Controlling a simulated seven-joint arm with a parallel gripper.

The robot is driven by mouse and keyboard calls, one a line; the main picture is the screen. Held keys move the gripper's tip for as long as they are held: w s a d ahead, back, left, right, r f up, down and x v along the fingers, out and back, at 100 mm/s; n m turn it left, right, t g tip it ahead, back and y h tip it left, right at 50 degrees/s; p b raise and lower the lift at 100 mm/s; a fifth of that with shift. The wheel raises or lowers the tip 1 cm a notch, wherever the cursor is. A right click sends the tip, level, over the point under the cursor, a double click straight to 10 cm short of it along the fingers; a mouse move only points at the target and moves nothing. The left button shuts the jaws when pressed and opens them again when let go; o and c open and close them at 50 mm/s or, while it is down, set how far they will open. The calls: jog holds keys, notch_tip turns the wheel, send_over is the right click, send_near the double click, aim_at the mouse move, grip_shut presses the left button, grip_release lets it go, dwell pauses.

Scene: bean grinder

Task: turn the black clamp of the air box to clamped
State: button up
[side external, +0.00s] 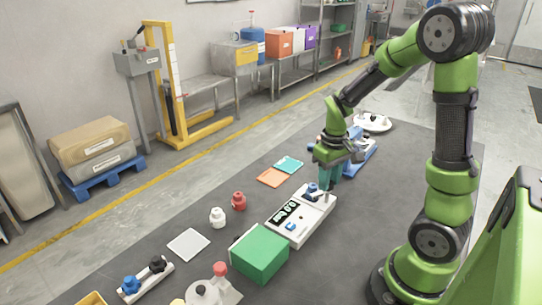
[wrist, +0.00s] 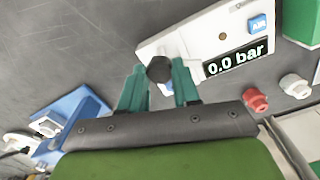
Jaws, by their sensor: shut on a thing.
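The white air box (side external: 318,216) stands on the dark table in the side external view. In the wrist view, the air box (wrist: 196,42) has a display reading "0.0 bar" and a blue AIR button (wrist: 258,24). The black clamp (wrist: 160,69) shows as a round dark end at the near edge of the box. My gripper (wrist: 159,80) has its teal fingers on either side of the clamp and is shut on it. In the side view, my gripper (side external: 327,180) points down at the box's far end, and the fingers hide the clamp's grip.
A green box (side external: 260,254) stands close to the air box's near end. A blue fixture (side external: 360,158) is behind my gripper. Red (side external: 239,201) and white (side external: 217,217) knobbed pieces stand to the left. Orange (side external: 272,178) and teal (side external: 289,164) flat squares lie beyond.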

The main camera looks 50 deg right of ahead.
jog(key=m, duration=1.2)
dwell(0.6)
jog(key=o, duration=1.1)
jog(key=shift+c, duration=0.2)
jog(key=shift+r, duration=0.15)
notch_tip(320, 180, up, 17)
jog(key=shift+f, duration=0.2)
